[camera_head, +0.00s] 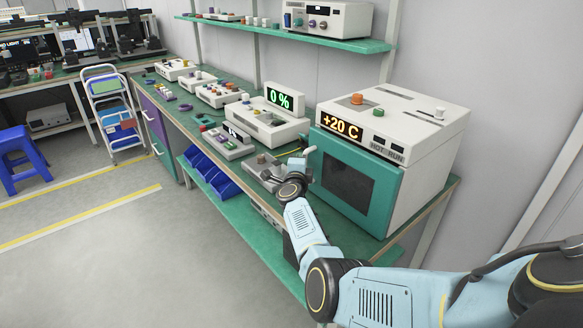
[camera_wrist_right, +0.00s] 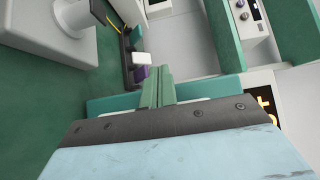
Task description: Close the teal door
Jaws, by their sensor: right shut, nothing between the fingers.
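The teal door (camera_head: 362,184) with a dark window is on the front of a white box-shaped oven (camera_head: 425,190) at the right end of the bench. The door looks close to the oven's front; I cannot tell whether a small gap is left. My right gripper (camera_head: 306,154) is shut and empty at the door's left edge; I cannot tell whether it touches. In the right wrist view its fingers (camera_wrist_right: 157,88) are together, before a teal strip that looks like part of the door. Part of the oven's lit display (camera_wrist_right: 265,103) shows beside it. My left gripper is out of view.
The oven's display (camera_head: 341,125) reads +20 C. A white device with a 0 % display (camera_head: 280,98) and other instruments stand left along the green bench. Blue bins (camera_head: 209,177) sit below. A teal shelf (camera_head: 290,32) is on the wall above.

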